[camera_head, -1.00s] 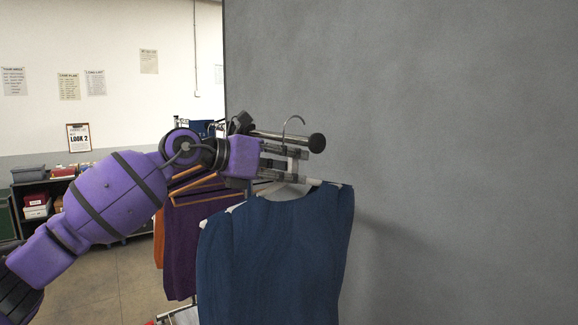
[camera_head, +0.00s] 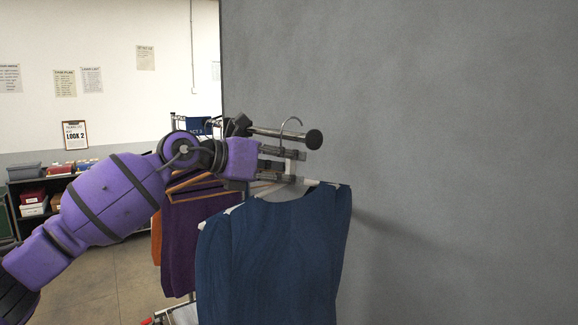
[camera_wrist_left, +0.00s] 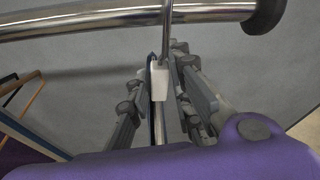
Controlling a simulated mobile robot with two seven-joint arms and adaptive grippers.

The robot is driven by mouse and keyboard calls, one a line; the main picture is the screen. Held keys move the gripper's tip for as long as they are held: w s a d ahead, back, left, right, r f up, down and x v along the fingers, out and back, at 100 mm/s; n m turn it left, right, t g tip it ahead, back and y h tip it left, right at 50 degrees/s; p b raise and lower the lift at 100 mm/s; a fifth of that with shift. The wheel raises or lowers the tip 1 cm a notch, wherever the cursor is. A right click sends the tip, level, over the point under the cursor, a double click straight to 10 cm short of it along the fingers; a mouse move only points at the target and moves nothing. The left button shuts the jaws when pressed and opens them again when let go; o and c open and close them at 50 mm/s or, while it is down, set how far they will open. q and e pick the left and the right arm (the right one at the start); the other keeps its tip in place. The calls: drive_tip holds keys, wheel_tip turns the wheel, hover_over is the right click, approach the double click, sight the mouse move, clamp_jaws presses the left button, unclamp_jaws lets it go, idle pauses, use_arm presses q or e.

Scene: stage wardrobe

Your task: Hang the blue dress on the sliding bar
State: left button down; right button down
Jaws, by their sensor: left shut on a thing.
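The blue dress (camera_head: 275,255) hangs on a white hanger (camera_head: 312,183) with a metal hook (camera_head: 291,121). My left gripper (camera_head: 300,161) is shut on the hanger's neck, just below the hook. The hanger's pale neck block (camera_wrist_left: 159,80) shows between the fingers in the left wrist view. The sliding bar (camera_head: 270,132) is a metal rod with a black end cap (camera_head: 313,139). The hook's curve rises above the bar near that cap. Whether the hook rests on the bar or is beside it I cannot tell. My right gripper is out of view.
A purple garment (camera_head: 190,240) and an orange one hang on wooden hangers behind my left arm. A large grey panel (camera_head: 430,130) fills the right side. Shelves with boxes (camera_head: 35,200) stand at the far left. Floor (camera_head: 110,280) is open between.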

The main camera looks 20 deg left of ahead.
use_arm(q)
drive_tip(key=shift+f, duration=0.25)
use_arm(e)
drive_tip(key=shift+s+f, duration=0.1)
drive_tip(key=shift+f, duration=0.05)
use_arm(q)
drive_tip(key=shift+f+b, duration=0.3)
drive_tip(key=shift+f, duration=0.6)
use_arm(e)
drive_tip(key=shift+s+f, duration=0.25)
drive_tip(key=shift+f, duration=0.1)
use_arm(q)
drive_tip(key=c, duration=1.6)
unclamp_jaws()
drive_tip(key=shift+o, duration=0.4)
drive_tip(key=shift+f, duration=0.1)
